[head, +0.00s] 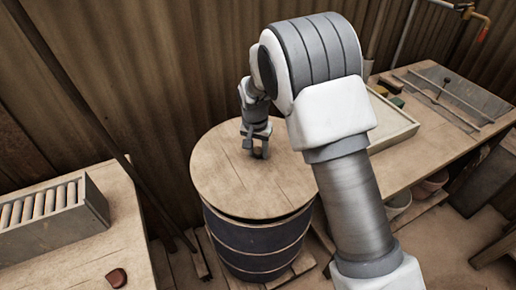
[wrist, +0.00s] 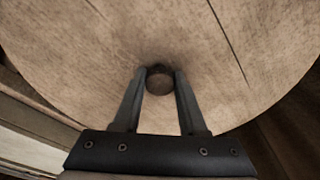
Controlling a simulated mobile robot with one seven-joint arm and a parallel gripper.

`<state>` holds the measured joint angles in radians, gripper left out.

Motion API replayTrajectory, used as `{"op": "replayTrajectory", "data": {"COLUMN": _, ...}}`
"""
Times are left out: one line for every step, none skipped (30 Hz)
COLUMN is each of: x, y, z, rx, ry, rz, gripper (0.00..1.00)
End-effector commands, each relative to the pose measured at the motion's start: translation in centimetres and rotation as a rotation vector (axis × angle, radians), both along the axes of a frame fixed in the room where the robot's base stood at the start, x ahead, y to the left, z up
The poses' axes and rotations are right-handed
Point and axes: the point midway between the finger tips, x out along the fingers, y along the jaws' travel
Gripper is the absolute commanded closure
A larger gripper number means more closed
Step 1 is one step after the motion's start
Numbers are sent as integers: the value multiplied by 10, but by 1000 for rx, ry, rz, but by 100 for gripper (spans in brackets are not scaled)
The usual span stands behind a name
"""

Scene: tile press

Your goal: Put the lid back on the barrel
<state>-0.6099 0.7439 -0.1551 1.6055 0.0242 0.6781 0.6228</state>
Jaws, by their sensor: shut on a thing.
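The round wooden lid (head: 237,190) lies over the top of the dark, hooped barrel (head: 258,246). A thin dark gap shows between the lid's front edge and the barrel's rim, so I cannot tell if it is fully seated. My gripper (head: 257,150) is shut on the small dark knob at the lid's middle. In the wrist view my gripper's two fingers (wrist: 159,82) stand on either side of the round knob (wrist: 159,84), with the lid (wrist: 80,45) filling most of the view. My arm hides the right edge of the lid in the head view.
A bench (head: 130,235) at left holds a grey box (head: 50,225) of rolls and a small red-brown piece (head: 116,278). A workbench (head: 425,150) at right carries a shallow tray (head: 392,128) and tools. Corrugated walls stand behind. Pots (head: 432,183) sit under the right bench.

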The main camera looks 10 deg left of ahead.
Motion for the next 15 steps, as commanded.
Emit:
{"op": "replayTrajectory", "data": {"x": 1, "y": 0, "z": -6, "rx": 1, "ry": -2, "rz": 0, "gripper": 100}}
{"op": "replayTrajectory", "data": {"x": 1, "y": 0, "z": -9, "rx": 1, "ry": -1, "rz": 0, "gripper": 100}}
{"op": "replayTrajectory", "data": {"x": 1, "y": 0, "z": -13, "rx": 1, "ry": -1, "rz": 0, "gripper": 100}}
{"op": "replayTrajectory", "data": {"x": 1, "y": 0, "z": -16, "rx": 1, "ry": -1, "rz": 0, "gripper": 100}}
{"op": "replayTrajectory", "data": {"x": 1, "y": 0, "z": -19, "rx": 1, "ry": -1, "rz": 0, "gripper": 100}}
{"op": "replayTrajectory", "data": {"x": 1, "y": 0, "z": -22, "rx": 1, "ry": -2, "rz": 0, "gripper": 100}}
{"op": "replayTrajectory", "data": {"x": 1, "y": 0, "z": -25, "rx": 1, "ry": -2, "rz": 0, "gripper": 100}}
{"op": "replayTrajectory", "data": {"x": 1, "y": 0, "z": -28, "rx": 1, "ry": -2, "rz": 0, "gripper": 100}}
{"op": "replayTrajectory", "data": {"x": 1, "y": 0, "z": -31, "rx": 1, "ry": -2, "rz": 0, "gripper": 100}}
{"op": "replayTrajectory", "data": {"x": 1, "y": 0, "z": -34, "rx": 1, "ry": -2, "rz": 0, "gripper": 100}}
{"op": "replayTrajectory", "data": {"x": 1, "y": 0, "z": -36, "rx": 2, "ry": -3, "rz": 0, "gripper": 100}}
{"op": "replayTrajectory", "data": {"x": 1, "y": 0, "z": -39, "rx": 2, "ry": -3, "rz": 0, "gripper": 100}}
{"op": "replayTrajectory", "data": {"x": 1, "y": 0, "z": -41, "rx": 2, "ry": -3, "rz": 0, "gripper": 100}}
{"op": "replayTrajectory", "data": {"x": 1, "y": 0, "z": -43, "rx": 2, "ry": -3, "rz": 0, "gripper": 100}}
{"op": "replayTrajectory", "data": {"x": 1, "y": 0, "z": -45, "rx": 2, "ry": -3, "rz": 0, "gripper": 100}}
